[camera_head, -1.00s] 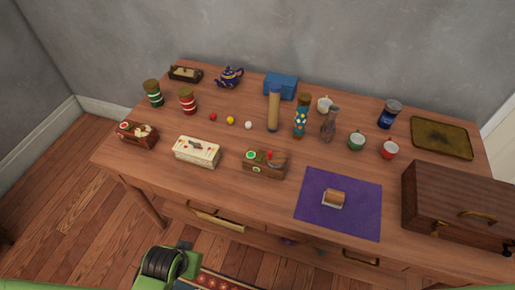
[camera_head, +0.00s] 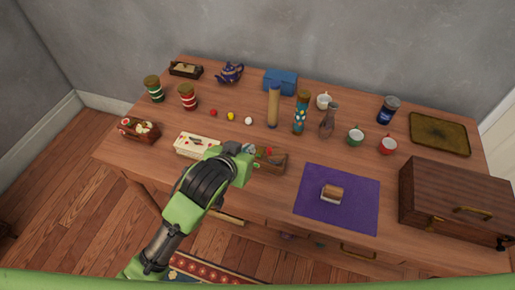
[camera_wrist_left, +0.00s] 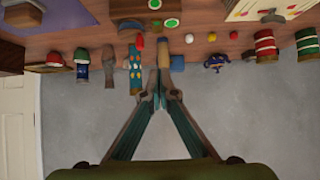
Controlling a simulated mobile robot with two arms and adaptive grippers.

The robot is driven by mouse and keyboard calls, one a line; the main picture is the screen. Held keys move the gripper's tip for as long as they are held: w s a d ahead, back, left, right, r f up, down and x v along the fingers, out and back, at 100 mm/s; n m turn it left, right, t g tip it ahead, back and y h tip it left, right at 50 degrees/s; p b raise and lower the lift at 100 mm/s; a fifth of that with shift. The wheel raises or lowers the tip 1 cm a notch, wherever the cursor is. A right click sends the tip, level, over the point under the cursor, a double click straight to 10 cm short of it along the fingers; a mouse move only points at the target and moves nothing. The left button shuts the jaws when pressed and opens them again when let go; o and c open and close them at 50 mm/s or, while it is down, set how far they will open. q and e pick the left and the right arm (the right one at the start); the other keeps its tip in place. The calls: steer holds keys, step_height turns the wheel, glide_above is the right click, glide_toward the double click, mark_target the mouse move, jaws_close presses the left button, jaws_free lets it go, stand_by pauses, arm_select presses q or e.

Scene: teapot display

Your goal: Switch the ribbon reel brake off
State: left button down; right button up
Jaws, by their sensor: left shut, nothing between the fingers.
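None of the objects is marked as the ribbon reel brake, and I cannot tell for sure which one it is. A small brown wooden box (camera_head: 272,167) with coloured round parts stands at the table's front middle. Its green discs show in the wrist view (camera_wrist_left: 172,22). A cream box (camera_head: 190,143) with red marks and a small dark part on top stands left of it. A small brown roll-like thing (camera_head: 332,193) lies on the purple mat (camera_head: 362,212). My left gripper (camera_head: 249,150) is shut and empty, over the wooden box's left part and hiding it. Contact is unclear. My right gripper is out of view.
Another small wooden box (camera_head: 139,132) stands at the left. Striped jars (camera_head: 188,97), small balls, a tan cylinder (camera_head: 273,105), a patterned bottle (camera_head: 300,112) and mugs (camera_head: 355,136) stand behind. A large wooden case (camera_head: 455,195) is at the right. The table between box and mat is clear.

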arm_select(q)
steer(key=shift+f, duration=0.1)
glide_above(259, 150)
steer(key=s, duration=0.3)
steer(key=f, duration=0.5)
steer(key=shift+w+a+f+p, duration=0.25)
steer(key=shift+a+f+p, duration=0.05)
steer(key=shift+a+f, duration=0.1)
steer(key=f, duration=0.3)
steer(key=shift+w+d+f, duration=0.15)
steer(key=shift+w, duration=0.2)
steer(key=shift+f, duration=0.5)
steer(key=shift+w+f+p, duration=0.1)
steer(key=shift+p, duration=0.2)
steer(key=shift+f, duration=0.15)
steer(key=shift+w, duration=0.15)
steer(key=shift+w+d+r, duration=0.25)
steer(key=shift+w+d, duration=0.05)
steer(key=shift+w, duration=0.35)
